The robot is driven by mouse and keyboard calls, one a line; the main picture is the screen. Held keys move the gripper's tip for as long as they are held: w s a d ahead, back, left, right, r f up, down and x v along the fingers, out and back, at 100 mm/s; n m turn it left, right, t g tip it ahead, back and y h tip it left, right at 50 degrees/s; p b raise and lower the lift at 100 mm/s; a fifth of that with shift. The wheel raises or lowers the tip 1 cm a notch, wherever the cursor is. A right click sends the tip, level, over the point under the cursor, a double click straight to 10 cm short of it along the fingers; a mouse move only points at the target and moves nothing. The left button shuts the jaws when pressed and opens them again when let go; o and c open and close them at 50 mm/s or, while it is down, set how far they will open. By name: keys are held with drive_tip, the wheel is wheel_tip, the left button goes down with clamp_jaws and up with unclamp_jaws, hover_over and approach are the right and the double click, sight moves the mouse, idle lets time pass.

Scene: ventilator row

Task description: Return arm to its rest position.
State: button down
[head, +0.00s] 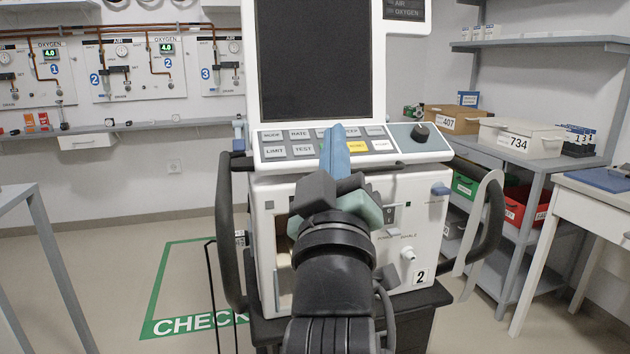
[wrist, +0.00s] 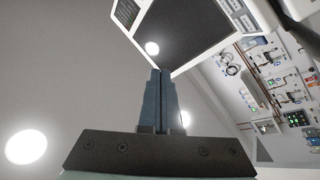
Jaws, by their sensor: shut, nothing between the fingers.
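My gripper (head: 337,140) is in the middle of the head view, in front of the ventilator marked 2 (head: 410,215). Its blue fingers point up and overlap the ventilator's button panel (head: 300,150). Whether they touch the panel cannot be told. In the wrist view my gripper (wrist: 160,75) shows its fingers together with nothing between them. The ventilator's dark screen (wrist: 190,25) is beyond the fingertips there. My wrist hides part of the ventilator's lower front.
A shelf (head: 525,230) with boxes and bins stands at the right, beside a white table (head: 600,195). A grey frame (head: 40,215) is at the left. Gas panels (head: 130,65) line the back wall. A green floor outline (head: 175,270) marks bare floor left of the ventilator.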

drive_tip(key=s+a+r+m+t+y, duration=0.1)
drive_tip(key=s+r+m+t, duration=0.15)
drive_tip(key=s+r, duration=0.45)
drive_tip(key=s+a+r+m+t, duration=0.15)
drive_tip(key=s+r+m, duration=0.3)
drive_tip(key=s, duration=0.55)
wheel_tip(320, 180, up, 34)
drive_tip(key=p, duration=3.3)
drive_tip(key=shift+n+p, duration=0.3)
drive_tip(key=shift+p, duration=0.05)
